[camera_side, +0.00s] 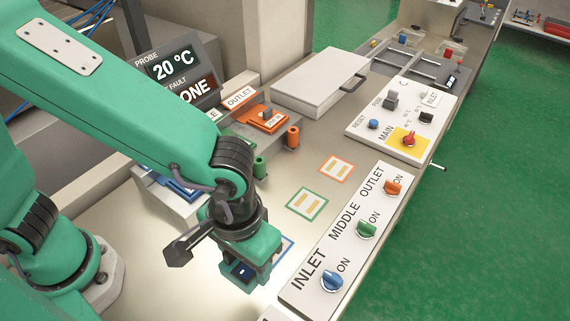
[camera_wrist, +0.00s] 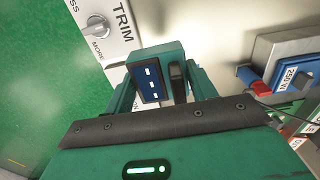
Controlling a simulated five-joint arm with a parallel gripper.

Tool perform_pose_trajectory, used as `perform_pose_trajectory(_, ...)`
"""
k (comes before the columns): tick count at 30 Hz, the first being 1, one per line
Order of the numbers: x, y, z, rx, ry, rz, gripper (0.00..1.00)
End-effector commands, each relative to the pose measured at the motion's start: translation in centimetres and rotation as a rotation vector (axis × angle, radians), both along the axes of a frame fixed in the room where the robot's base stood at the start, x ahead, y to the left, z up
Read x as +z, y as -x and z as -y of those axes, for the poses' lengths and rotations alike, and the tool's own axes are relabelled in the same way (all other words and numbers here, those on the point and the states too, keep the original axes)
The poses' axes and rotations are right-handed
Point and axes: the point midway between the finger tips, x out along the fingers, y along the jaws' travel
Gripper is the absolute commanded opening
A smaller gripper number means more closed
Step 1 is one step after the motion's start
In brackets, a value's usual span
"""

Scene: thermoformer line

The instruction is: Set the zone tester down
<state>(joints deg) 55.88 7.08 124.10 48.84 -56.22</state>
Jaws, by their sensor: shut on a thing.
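The zone tester shows in the wrist view as a small block with a dark blue face and pale marks (camera_wrist: 152,85). In the side view its dark blue face (camera_side: 242,271) shows low between my gripper's green fingers. My gripper (camera_side: 250,274) is shut on it, pointing down over the counter left of the switch panel. The gripper (camera_wrist: 165,82) also shows in the wrist view. A blue-outlined pad (camera_side: 287,246) lies just beyond, partly hidden by my gripper. I cannot tell whether the tester touches the counter.
The switch panel (camera_side: 318,262) with blue, green and orange knobs runs along the front edge. Green (camera_side: 307,203) and orange (camera_side: 337,168) outlined pads lie bare. An orange outlet block (camera_side: 262,120), a probe display (camera_side: 172,68) and a lidded box (camera_side: 310,85) stand farther back.

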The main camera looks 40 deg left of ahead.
Motion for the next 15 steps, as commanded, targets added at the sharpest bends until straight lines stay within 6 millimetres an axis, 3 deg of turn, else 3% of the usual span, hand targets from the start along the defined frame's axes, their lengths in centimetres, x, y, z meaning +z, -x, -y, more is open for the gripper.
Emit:
perform_pose_trajectory(8, 0.4, -3.2, 1.4, 0.051, 0.001, 0.001, 0.26)
perform_pose_trajectory(15, 0.8, -8.5, 3.0, 0.131, 0.001, 0.001, 0.26)
